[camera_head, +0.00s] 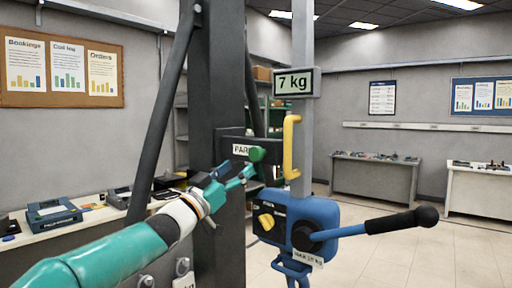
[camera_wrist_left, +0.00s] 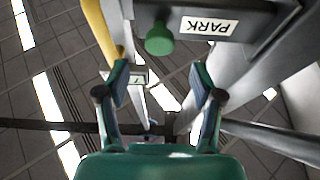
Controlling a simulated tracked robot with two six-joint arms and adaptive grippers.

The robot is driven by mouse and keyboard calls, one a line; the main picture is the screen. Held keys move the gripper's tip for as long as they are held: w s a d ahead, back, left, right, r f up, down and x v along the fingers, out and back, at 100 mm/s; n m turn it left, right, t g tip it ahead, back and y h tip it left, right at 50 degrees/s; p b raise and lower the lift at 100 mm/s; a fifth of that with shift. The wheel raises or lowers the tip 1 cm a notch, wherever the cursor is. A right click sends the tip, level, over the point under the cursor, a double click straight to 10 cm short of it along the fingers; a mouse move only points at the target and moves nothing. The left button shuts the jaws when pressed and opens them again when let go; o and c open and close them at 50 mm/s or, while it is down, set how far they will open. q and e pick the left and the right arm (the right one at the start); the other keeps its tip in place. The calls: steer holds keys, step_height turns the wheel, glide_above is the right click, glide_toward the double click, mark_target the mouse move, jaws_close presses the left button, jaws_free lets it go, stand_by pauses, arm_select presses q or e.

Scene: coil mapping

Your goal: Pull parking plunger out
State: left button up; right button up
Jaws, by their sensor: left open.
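The parking plunger is a green round knob (camera_head: 257,154) on a dark bracket (camera_head: 233,133) with a PARK label. My left gripper (camera_head: 243,173) is just beside and below the knob in the head view. In the left wrist view its two fingers (camera_wrist_left: 160,85) are spread apart with nothing between them, and the knob appears beyond the fingertips. I see no contact with the knob. My right gripper is not in view.
A yellow handle (camera_head: 291,147) stands close to the right of the knob, under a 7 kg display (camera_head: 295,83). A blue unit (camera_head: 296,220) with a black-gripped lever (camera_head: 402,221) sits lower right. A dark column (camera_head: 219,70) rises behind. Benches line the walls.

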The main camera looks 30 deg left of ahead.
mark_target(254, 154)
arm_select(q)
steer(key=p+x, duration=0.3)
steer(key=x, duration=0.5)
steer(key=shift+w+d+p, duration=0.1)
steer(key=shift+w+p, duration=0.2)
steer(key=shift+w, duration=0.1)
jaws_close()
